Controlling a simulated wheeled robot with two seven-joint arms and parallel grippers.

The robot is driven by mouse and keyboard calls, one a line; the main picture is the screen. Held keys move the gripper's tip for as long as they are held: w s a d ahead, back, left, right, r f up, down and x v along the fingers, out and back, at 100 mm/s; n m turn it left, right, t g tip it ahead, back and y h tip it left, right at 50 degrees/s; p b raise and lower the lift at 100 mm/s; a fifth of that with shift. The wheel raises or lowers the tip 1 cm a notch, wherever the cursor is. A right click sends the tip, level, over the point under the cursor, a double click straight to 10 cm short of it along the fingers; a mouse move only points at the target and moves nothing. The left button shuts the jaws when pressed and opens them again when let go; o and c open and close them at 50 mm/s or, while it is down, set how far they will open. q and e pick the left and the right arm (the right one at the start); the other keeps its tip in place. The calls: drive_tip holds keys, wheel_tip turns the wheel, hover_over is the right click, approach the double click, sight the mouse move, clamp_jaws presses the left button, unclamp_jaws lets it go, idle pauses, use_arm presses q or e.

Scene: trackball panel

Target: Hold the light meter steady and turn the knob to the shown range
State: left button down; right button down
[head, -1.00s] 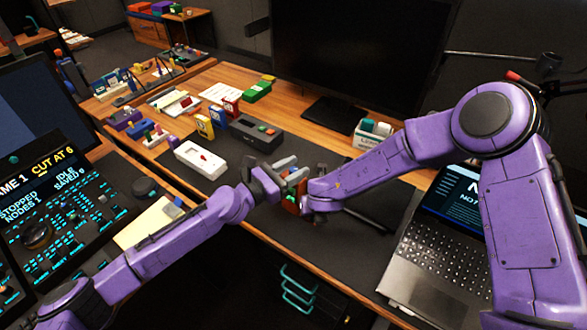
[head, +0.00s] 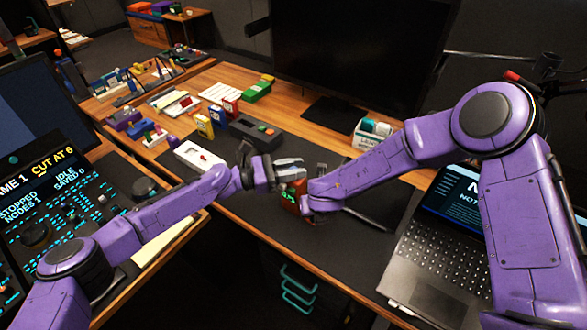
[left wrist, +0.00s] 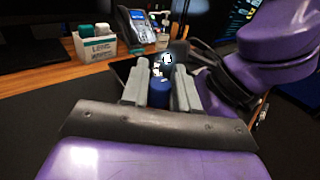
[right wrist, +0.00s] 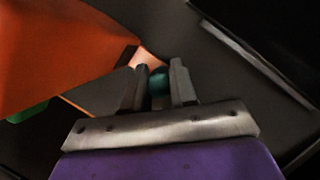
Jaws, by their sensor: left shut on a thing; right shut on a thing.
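The light meter (head: 292,196) is an orange-red body with a small green-lit patch, partly hidden between my grippers. Its orange side (right wrist: 55,55) fills the left of the right wrist view. My left gripper (head: 290,166) is at its upper side. In the left wrist view its fingers close on a dark blue, round knob-like part (left wrist: 160,93), with a pale marked patch behind. My right gripper (head: 303,197) is at the meter's near right side. In the right wrist view its fingers are shut on a small teal part (right wrist: 158,83) beside the orange body. The knob's setting cannot be read.
A white box (head: 198,158) and a dark grey device (head: 255,132) stand left of the grippers. A laptop (head: 440,255) is on the right, a monitor (head: 345,55) behind. A container (head: 372,133) stands below the monitor. The dark mat (head: 250,205) is clear in front.

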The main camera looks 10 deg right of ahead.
use_arm(q)
drive_tip(key=m+g, duration=0.3)
drive_tip(key=g, duration=0.1)
drive_tip(key=shift+f+g, duration=0.1)
drive_tip(key=shift+g, duration=0.2)
drive_tip(key=shift+m+g+y, duration=0.3)
drive_tip(key=shift+g, duration=0.3)
drive_tip(key=shift+m+g, duration=0.3)
drive_tip(key=c, duration=1)
unclamp_jaws()
drive_tip(key=shift+o, duration=0.2)
drive_tip(key=v, duration=0.7)
drive_tip(key=shift+a, duration=0.25)
